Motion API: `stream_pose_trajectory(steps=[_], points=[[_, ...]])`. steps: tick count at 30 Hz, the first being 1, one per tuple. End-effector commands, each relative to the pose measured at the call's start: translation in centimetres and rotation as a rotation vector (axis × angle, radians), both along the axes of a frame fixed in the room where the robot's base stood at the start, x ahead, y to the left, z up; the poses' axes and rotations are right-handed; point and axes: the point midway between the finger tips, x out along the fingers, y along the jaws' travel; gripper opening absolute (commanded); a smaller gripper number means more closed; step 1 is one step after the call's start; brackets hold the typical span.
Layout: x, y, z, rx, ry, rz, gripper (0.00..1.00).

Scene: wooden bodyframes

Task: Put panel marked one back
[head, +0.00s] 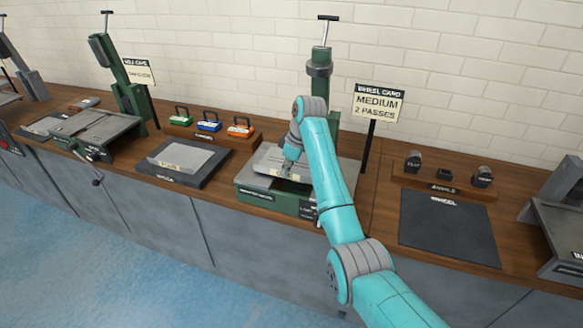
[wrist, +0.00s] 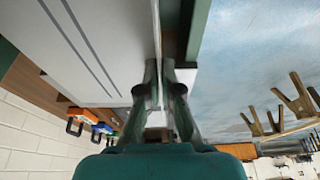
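My gripper (head: 288,170) points down at that front edge. In the wrist view its two fingers (wrist: 159,72) are close together, one on each side of the edge of the grey panel (wrist: 85,45), which bears two dark stripes. They look shut on it. My arm hides the machine's right part.
Another grey panel (head: 182,157) lies on a dark mat (head: 158,178) to the left. Behind it is a rack with green, blue and orange handled blocks (head: 240,128). A dark mat (head: 447,228) to the right is bare. A sign (head: 378,105) stands behind the machine.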

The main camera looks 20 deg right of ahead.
Motion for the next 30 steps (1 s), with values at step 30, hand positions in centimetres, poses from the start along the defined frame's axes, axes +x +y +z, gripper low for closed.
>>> stream_pose_trajectory(steps=[30], points=[[0.0,0.0,2.8,0.000,-0.001,0.000,0.00]])
